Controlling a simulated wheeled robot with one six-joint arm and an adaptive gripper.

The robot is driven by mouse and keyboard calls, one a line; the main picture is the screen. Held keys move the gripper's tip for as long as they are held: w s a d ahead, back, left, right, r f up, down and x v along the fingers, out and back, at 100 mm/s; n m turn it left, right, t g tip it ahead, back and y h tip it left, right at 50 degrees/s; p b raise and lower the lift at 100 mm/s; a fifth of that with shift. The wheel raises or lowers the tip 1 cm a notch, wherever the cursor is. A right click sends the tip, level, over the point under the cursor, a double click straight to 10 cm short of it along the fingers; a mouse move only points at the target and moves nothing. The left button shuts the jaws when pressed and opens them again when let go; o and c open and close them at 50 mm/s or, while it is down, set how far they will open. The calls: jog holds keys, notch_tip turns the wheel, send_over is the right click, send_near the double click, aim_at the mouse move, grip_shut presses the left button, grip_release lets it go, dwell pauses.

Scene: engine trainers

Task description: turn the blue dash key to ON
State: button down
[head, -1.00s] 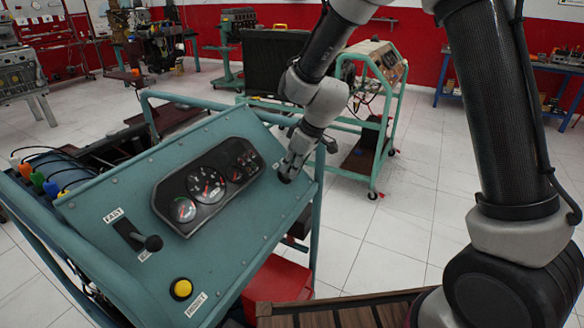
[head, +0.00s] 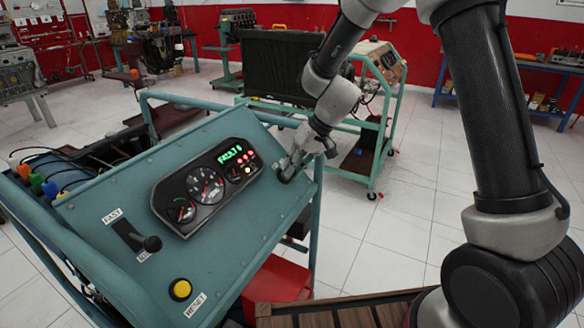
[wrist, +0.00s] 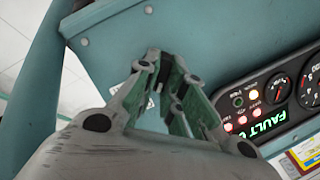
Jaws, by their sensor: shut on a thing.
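My gripper (head: 287,172) is at the right end of the teal dash panel (head: 235,208), right of the gauge cluster (head: 186,222). In the wrist view my gripper (wrist: 165,75) has its fingers closed in against the panel. The blue key itself is hidden between and behind the fingers; its angle cannot be read. The cluster is lit: a green display (head: 235,154) reads FAULT with a character after it, and red and yellow lamps glow. The lit cluster also shows in the wrist view (wrist: 290,120).
A black lever (head: 150,243) by a FAST label and a yellow button (head: 180,289) by a RESET label sit on the panel's left part. A green-framed engine cart (head: 372,168) stands behind my gripper. A red box (head: 275,280) is below the panel.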

jog(key=shift+m, duration=0.4)
jog(key=c, duration=1.5)
grip_release()
jog(key=shift+d+r, duration=0.1)
jog(key=v, duration=1.1)
jog(key=shift+d+r, duration=0.25)
jog(key=shift+d, duration=0.1)
